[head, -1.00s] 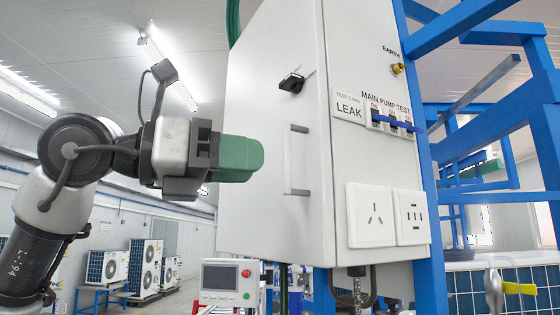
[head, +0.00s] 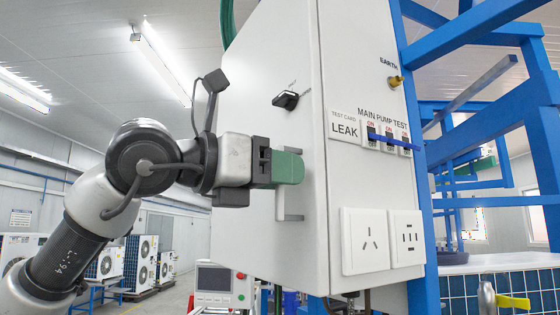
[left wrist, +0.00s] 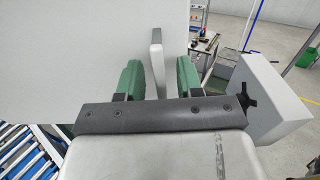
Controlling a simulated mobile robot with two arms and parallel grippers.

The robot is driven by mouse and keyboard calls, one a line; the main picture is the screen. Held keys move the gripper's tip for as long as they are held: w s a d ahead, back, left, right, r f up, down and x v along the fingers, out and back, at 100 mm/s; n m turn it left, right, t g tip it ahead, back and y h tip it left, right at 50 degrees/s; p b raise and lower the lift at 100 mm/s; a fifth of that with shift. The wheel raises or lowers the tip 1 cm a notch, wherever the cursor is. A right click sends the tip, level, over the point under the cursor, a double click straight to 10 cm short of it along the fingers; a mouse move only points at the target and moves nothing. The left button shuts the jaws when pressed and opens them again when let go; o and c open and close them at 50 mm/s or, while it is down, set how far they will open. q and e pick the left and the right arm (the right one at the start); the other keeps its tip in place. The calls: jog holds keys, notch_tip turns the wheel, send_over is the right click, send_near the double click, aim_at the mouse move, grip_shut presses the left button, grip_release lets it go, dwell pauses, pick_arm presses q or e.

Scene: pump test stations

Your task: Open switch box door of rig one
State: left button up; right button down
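The grey switch box (head: 365,60) stands on a blue frame in the head view. Its door (head: 245,100) is on the left face and looks shut. The door has a black turn knob (head: 287,100) and a pale upright bar handle (head: 281,205). My left gripper (head: 287,168) is level at the handle and hides its middle. In the left wrist view my left gripper (left wrist: 159,75) has its two green fingers apart, one each side of the handle (left wrist: 156,55), with gaps visible. The handle also lies close to the door (left wrist: 75,60). My right gripper is out of view.
The box front carries sockets (head: 366,240), breaker switches (head: 388,140) and a brass earth stud (head: 394,81). Blue frame bars (head: 465,35) are at the right. Open floor shows left of the box.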

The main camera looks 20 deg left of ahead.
pick_arm(q)
jog(key=shift+w, duration=0.1)
grip_shut()
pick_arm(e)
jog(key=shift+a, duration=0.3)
